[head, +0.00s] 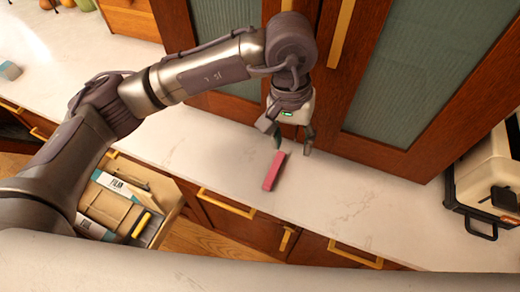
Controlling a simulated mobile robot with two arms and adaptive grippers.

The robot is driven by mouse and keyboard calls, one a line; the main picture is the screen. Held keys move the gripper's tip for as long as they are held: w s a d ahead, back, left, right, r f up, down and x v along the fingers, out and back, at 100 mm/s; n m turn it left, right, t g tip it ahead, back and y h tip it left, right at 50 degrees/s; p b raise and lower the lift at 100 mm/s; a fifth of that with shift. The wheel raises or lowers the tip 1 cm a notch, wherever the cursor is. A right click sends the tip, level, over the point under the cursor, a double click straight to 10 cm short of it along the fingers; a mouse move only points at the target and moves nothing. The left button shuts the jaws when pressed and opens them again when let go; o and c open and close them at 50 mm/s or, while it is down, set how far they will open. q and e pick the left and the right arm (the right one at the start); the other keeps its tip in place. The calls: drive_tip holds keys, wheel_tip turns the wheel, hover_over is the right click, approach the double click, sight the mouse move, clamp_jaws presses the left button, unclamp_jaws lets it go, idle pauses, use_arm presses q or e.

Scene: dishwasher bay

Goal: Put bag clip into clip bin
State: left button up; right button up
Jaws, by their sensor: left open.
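A pink, bar-shaped piece (272,174), which looks like the bag clip, lies on the white marbled counter near its front edge. My left gripper (292,144) points down just behind it. Its fingers are spread apart, with nothing seen between them. The near finger looks close to the back end of the pink piece; I cannot tell if they touch. No thing can be made out for certain as the clip bin. My right gripper is not in view.
An open drawer (172,208) below the counter at left holds boxes and a yellow item (142,224). Wooden cabinets with glass panels (412,62) stand behind my gripper. A cream appliance (486,180) stands at right. The counter (335,195) right of the pink piece is clear.

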use_arm(q)
drive_tip(key=w+a, duration=0.2)
drive_tip(key=t+y+p, duration=0.1)
drive_tip(key=p, duration=0.2)
hover_over(274, 169)
drive_tip(key=shift+m, duration=0.4)
drive_tip(key=f, duration=0.7)
drive_tip(key=shift+d, duration=0.3)
drive_tip(key=shift+f, duration=0.6)
drive_tip(key=f+p, duration=0.1)
drive_tip(key=f, duration=0.2)
drive_tip(key=f+p, duration=0.1)
drive_tip(key=shift+a+f+p, duration=0.15)
drive_tip(key=shift+a+p, duration=0.15)
drive_tip(key=shift+p, duration=0.05)
drive_tip(key=shift+f, duration=0.4)
drive_tip(key=c, duration=0.9)
clamp_jaws()
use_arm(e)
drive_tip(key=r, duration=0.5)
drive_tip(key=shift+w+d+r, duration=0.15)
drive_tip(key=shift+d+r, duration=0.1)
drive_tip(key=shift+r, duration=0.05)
